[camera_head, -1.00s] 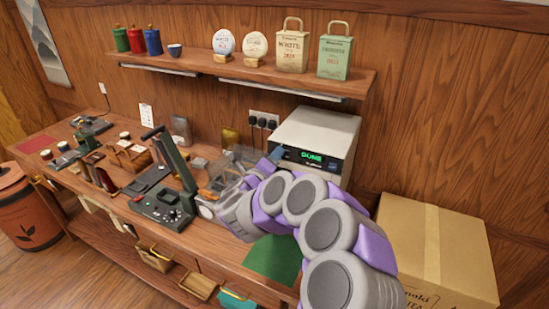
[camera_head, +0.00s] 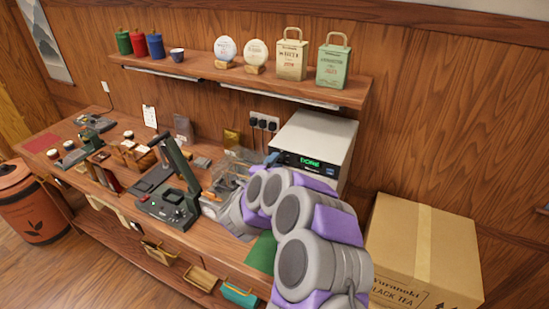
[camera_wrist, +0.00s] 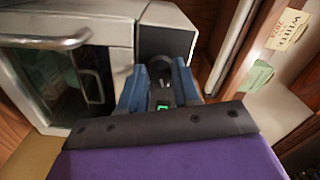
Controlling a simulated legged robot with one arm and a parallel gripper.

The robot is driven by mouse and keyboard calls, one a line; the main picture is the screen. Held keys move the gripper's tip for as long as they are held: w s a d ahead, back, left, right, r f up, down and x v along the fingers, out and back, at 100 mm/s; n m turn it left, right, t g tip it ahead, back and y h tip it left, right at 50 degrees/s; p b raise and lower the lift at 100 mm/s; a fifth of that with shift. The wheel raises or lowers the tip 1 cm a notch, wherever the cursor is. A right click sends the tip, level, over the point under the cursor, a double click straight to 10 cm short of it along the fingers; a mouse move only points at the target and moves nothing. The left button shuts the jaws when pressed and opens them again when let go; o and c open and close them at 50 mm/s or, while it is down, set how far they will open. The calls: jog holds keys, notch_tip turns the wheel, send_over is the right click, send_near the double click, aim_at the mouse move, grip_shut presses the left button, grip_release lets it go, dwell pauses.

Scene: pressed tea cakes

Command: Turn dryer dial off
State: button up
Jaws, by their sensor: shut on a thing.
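The white dryer (camera_head: 318,135) stands at the back right of the workbench. Its black front panel shows a green display reading "DONE" (camera_head: 309,162). In the wrist view the dryer (camera_wrist: 110,32) is close, with its dark glass door and metal handles on the left and the black panel at the centre. My gripper (camera_head: 273,158) is at the panel's left end in the head view. In the wrist view its blue fingers (camera_wrist: 162,68) are shut on the small dark dial (camera_wrist: 165,80) at the panel. The dial is hidden in the head view, and its setting cannot be read.
A cardboard box (camera_head: 400,250) stands right of the bench. A black lever device (camera_head: 168,205) is left of my arm. A shelf (camera_head: 230,75) with tins and tea bags runs above. A green mat (camera_head: 262,252) lies partly behind my arm.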

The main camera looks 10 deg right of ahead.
jog(key=n+p, duration=0.3)
jog(key=shift+f+n, duration=0.1)
jog(key=shift+n, duration=0.3)
jog(key=n+p, duration=0.3)
jog(key=shift+n, duration=0.3)
jog(key=n+p, duration=0.4)
jog(key=shift+s+d+f, duration=0.1)
jog(key=shift+s, duration=0.05)
jog(key=shift+n+p, duration=1)
jog(key=shift+n, duration=0.5)
jog(key=shift+f, duration=0.1)
jog(key=o, duration=1)
